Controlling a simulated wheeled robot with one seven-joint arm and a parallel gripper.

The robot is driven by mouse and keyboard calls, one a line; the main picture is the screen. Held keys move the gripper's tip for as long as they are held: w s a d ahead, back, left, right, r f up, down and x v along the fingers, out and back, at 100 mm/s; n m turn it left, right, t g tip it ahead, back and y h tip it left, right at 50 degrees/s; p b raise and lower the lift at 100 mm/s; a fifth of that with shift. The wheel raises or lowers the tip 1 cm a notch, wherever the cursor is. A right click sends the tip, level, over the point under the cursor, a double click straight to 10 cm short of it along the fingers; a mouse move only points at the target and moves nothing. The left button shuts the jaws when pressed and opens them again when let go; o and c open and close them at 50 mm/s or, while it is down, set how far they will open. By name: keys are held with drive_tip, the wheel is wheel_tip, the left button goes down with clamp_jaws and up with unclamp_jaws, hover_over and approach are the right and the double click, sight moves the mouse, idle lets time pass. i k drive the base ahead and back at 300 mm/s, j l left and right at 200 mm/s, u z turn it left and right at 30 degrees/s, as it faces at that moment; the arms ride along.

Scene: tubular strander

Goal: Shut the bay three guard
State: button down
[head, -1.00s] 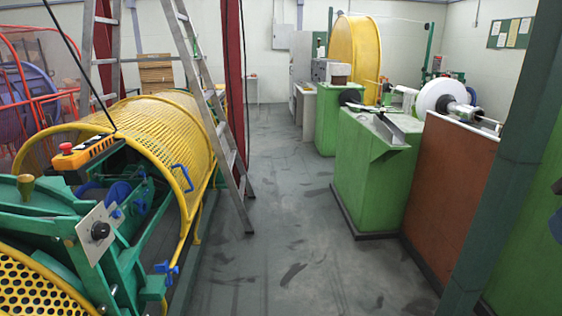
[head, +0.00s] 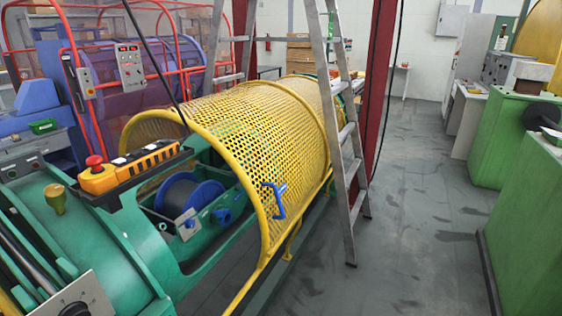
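A yellow perforated guard (head: 235,125) arches over the green strander in the middle of the head view. A blue handle (head: 275,200) is on its right side, near its front edge. In front of that edge the machine is uncovered, and a dark bobbin with blue flanges (head: 188,200) shows in the green cradle (head: 228,228). I see no bay number, so I cannot tell which bay is three. The guard's lower edge is partly out of sight. My gripper is not in view.
An orange pendant control with a red button (head: 125,172) lies on the machine's near end. A stepladder (head: 345,150) stands close against the guard's right side. Grey floor (head: 415,230) is free to the right, up to green cabinets (head: 525,200). Red-framed machinery (head: 100,75) is behind left.

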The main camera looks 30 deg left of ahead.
sight(267, 253)
drive_tip(key=i+u, duration=0.4)
drive_tip(key=i, duration=0.15)
drive_tip(key=i+l+u, duration=0.8)
drive_tip(key=i, duration=0.2)
drive_tip(key=i+l+u, duration=0.25)
drive_tip(key=u, duration=0.15)
drive_tip(key=i+l+u, duration=0.55)
drive_tip(key=l+u, duration=0.2)
